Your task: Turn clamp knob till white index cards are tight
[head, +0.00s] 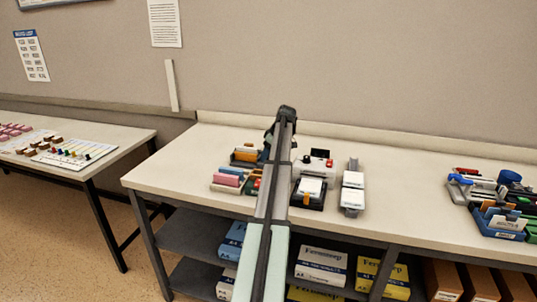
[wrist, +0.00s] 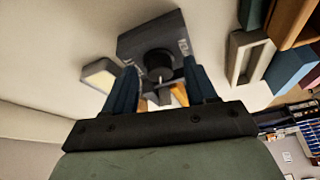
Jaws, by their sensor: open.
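In the wrist view a dark grey block (wrist: 182,32) with pale lettering carries a round black knob (wrist: 158,62). My gripper (wrist: 160,88) is open, its two blue fingers on either side of the space just before the knob. I cannot tell whether they touch it. A bit of orange shows between the fingers. In the head view my arm covers most of my gripper and this block. White cards lie in a black holder with an orange tab (head: 311,187) and on a grey stand (head: 352,181). I cannot tell which the knob clamps, or how tight they are.
Close left of my arm are trays with pink and blue items (head: 229,179). A blue organizer (head: 498,222) with cards and stationery stands at the right. The worktop (head: 415,195) is clear between the grey stand and organizer. A wall (head: 350,60) rises behind.

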